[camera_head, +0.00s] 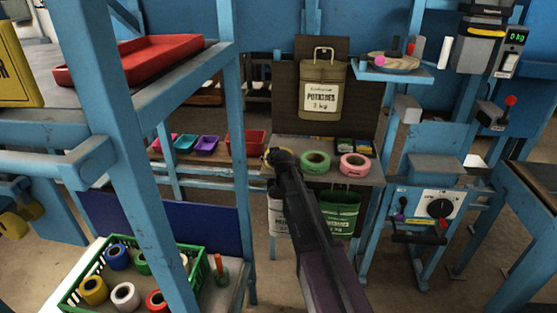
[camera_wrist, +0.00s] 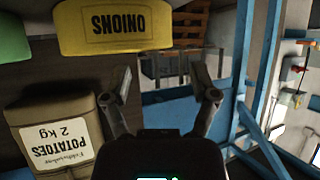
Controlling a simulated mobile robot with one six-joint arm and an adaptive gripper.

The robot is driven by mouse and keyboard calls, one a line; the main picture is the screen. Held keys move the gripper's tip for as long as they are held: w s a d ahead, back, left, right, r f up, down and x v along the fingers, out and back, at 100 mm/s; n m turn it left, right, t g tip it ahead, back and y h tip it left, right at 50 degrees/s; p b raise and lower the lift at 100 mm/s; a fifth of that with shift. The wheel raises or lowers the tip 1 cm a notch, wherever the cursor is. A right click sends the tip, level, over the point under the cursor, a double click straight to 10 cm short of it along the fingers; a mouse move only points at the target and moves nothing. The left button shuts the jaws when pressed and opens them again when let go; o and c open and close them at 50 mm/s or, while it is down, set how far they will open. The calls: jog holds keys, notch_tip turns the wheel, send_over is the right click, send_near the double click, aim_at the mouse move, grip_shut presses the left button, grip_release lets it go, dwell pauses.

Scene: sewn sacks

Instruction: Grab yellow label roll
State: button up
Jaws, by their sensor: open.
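The yellow label roll (camera_head: 267,155) sits at the left end of the small shelf (camera_head: 300,149), mostly hidden behind my gripper in the head view. In the wrist view the yellow roll (camera_wrist: 75,30), with a black-framed ONIONS label, is large at the top, upside down. My gripper (camera_head: 279,157) is at the roll in the head view. In the wrist view my gripper (camera_wrist: 163,82) has its two fingers spread with nothing between them; the roll lies above and left of them. I cannot tell whether they touch.
A green roll (camera_head: 315,157) and a pink roll (camera_head: 355,160) stand right of the yellow one. A potato sack (camera_head: 323,70) hangs behind. A blue post (camera_head: 130,150) and a green crate (camera_head: 70,301) of rolls are at left.

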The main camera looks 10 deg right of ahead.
jog(key=shift+b+x, duration=1.1)
jog(key=shift+x, duration=1.5)
jog(key=shift+w+a+r, duration=0.1)
jog(key=shift+r, duration=0.05)
grip_shut()
